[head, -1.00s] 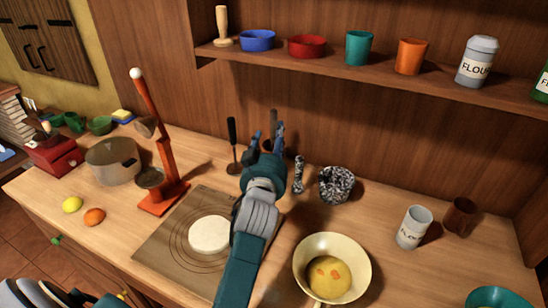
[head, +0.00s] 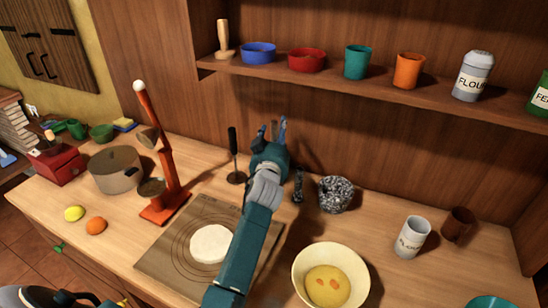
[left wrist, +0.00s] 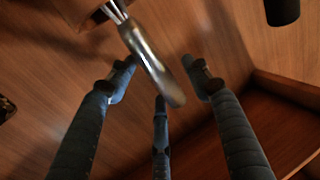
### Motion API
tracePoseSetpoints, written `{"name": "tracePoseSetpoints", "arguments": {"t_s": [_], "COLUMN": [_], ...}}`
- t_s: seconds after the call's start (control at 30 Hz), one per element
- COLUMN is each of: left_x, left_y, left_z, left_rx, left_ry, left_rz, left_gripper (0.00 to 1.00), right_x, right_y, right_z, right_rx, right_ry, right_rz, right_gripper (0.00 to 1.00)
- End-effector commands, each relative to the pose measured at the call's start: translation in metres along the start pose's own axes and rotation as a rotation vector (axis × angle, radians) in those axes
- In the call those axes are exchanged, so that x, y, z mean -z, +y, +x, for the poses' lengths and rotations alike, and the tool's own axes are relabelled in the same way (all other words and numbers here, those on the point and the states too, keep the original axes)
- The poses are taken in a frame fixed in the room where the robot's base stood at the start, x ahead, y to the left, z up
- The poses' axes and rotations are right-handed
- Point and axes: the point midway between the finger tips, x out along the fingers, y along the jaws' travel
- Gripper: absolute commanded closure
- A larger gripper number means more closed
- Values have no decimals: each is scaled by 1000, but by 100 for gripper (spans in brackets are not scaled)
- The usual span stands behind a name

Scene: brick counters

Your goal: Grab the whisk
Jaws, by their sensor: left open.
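The whisk (left wrist: 152,62) shows in the left wrist view as a shiny metal handle with thin wires at the upper left. Its handle lies across the space between my left gripper's fingers (left wrist: 163,80), which are spread apart; contact is not clear. In the head view my left gripper (head: 272,129) is open at the back of the counter, near the wooden wall. A grey handle tip (head: 274,128) shows between its fingers there; the rest is hidden by the gripper.
A black-handled utensil (head: 233,150) stands just left of the gripper. A speckled mortar (head: 335,194) and a dark speckled pestle (head: 298,185) are to its right. The shelf (head: 385,82) with cups overhangs behind. A yellow bowl (head: 357,258) sits in front.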

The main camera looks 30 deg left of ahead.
Motion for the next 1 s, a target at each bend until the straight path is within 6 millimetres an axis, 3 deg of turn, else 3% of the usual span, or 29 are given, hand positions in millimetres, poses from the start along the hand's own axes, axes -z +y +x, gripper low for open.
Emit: {"name": "tracePoseSetpoints", "arguments": {"t_s": [0.27,0.53,1.0], "left_x": [0,0,6], "left_y": [0,0,-1], "left_z": [3,3,0], "left_rx": [0,0,0], "left_ry": [0,0,3], "left_rz": [1,1,1], "left_gripper": [50,100,100], "right_x": [0,-1,-1], "right_y": [1,5,5], "right_z": [0,0,6], "right_rx": [-1,-5,-6], "right_ry": [-1,-1,0], "right_rz": [-2,-4,-5], "right_gripper": [60,60,60]}}
